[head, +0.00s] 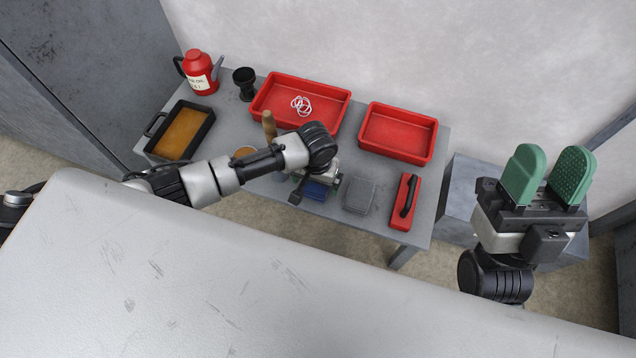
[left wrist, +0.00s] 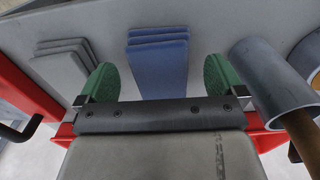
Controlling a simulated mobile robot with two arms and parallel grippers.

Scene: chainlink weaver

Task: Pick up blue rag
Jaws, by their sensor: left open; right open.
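The blue rag (head: 317,190) lies folded on the grey table near its front edge, partly hidden by my left gripper. In the left wrist view it looks like a small stack of folded blue layers (left wrist: 158,66). My left gripper (left wrist: 160,78) is open and points down at it, with one green finger on each side of the rag. I cannot tell whether the fingers touch it. My right gripper (head: 548,178) is open and empty, with green fingers raised, off to the right of the table.
Two red trays (head: 397,133) stand behind. A metal cylinder (left wrist: 268,85) is close beside one left finger. A red jug (head: 200,74) and black-rimmed pan (head: 181,131) stand left.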

